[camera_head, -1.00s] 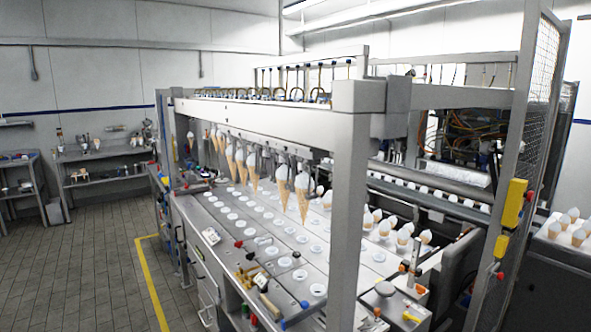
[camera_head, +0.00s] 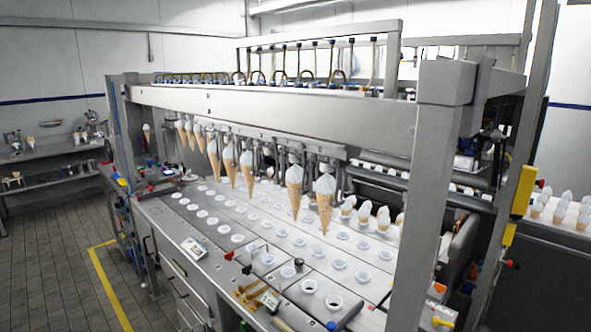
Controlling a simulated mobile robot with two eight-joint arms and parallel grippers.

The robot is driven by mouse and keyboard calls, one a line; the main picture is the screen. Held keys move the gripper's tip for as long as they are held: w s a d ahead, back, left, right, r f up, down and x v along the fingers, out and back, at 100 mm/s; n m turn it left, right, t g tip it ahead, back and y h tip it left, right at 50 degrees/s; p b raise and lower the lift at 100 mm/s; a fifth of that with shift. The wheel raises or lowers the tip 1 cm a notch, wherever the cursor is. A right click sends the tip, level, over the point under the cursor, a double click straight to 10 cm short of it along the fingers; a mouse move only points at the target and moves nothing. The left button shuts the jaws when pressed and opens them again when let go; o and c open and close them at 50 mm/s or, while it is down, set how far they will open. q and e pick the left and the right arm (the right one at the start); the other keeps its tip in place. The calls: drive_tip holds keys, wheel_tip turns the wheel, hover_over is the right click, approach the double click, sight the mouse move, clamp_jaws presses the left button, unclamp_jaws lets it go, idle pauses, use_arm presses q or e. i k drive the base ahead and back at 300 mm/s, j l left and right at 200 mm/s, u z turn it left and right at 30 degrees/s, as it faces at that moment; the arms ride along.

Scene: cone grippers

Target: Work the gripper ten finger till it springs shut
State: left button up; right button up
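A row of cone grippers hangs under the long grey beam (camera_head: 280,122) of the machine. Several of them hold ice cream cones point down, with the nearest cone (camera_head: 325,205) at the right end and another cone (camera_head: 295,192) just left of it. Farther along, a cone (camera_head: 247,172) and smaller ones hang toward the left. I cannot tell which of these is gripper ten, and its finger is too small to make out. Neither of my own grippers shows in the head view.
A plate with rows of white-rimmed holes (camera_head: 238,238) lies below the cones. A thick post (camera_head: 430,200) stands at the front right. More cones (camera_head: 365,212) stand behind the plate. Tools (camera_head: 262,298) lie at the plate's front edge. The tiled floor (camera_head: 50,250) at left is clear.

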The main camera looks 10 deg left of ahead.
sight(257, 174)
drive_tip(key=i+j+z, duration=0.15)
drive_tip(key=j+z, duration=0.3)
drive_tip(key=i+j+z, duration=0.1)
drive_tip(key=j+z, duration=0.35)
